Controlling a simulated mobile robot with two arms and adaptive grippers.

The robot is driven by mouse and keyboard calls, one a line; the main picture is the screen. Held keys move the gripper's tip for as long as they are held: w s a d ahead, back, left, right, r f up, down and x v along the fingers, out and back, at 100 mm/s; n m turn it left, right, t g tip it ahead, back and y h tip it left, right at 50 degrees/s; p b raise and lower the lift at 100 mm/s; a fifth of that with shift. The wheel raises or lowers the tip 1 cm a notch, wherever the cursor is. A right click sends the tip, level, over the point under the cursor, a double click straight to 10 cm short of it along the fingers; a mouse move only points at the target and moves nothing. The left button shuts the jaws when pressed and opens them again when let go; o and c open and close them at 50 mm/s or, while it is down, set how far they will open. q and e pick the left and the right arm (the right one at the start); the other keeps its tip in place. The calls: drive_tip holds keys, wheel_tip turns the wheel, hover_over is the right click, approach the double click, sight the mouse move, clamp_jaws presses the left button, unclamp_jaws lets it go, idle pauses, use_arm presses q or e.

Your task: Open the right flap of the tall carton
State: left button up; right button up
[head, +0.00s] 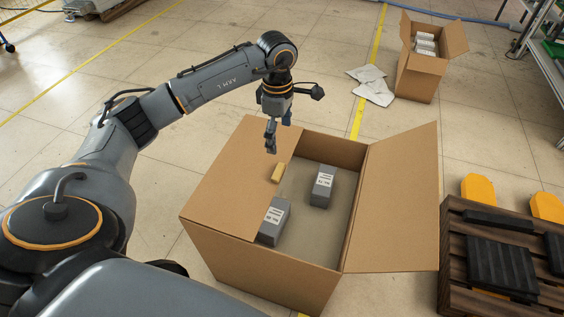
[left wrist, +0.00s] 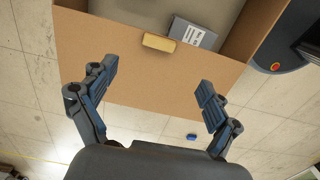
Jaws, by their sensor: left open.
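The large brown carton (head: 262,275) stands open-topped in front of me. Its flap on the picture's right (head: 398,205) is swung outward. The flap on the picture's left (head: 228,180) lies across the left part of the opening; it also shows in the left wrist view (left wrist: 150,84). A small yellow block (head: 277,172) sits at that flap's inner edge, also in the left wrist view (left wrist: 159,43). My left gripper (head: 279,137) is open and empty above the carton's back left part, fingers pointing down. No right gripper shows.
Two grey boxes (head: 322,187) (head: 274,222) with white labels are inside the carton. A smaller open carton (head: 418,78) stands back right, beside white sheets (head: 372,86). A dark pallet (head: 456,255) is at the right.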

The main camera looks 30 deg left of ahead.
sight(278, 171)
use_arm(q)
drive_tip(key=f+b, duration=0.1)
drive_tip(key=f, duration=1.2)
drive_tip(key=shift+s+a+f+b, duration=0.1)
drive_tip(key=shift+a+f+b, duration=0.1)
drive_tip(key=shift+f+b, duration=0.15)
use_arm(e)
drive_tip(key=w+v, duration=0.1)
drive_tip(key=v, duration=0.5)
drive_tip(key=shift+w+r, duration=0.45)
drive_tip(key=shift+w, duration=0.05)
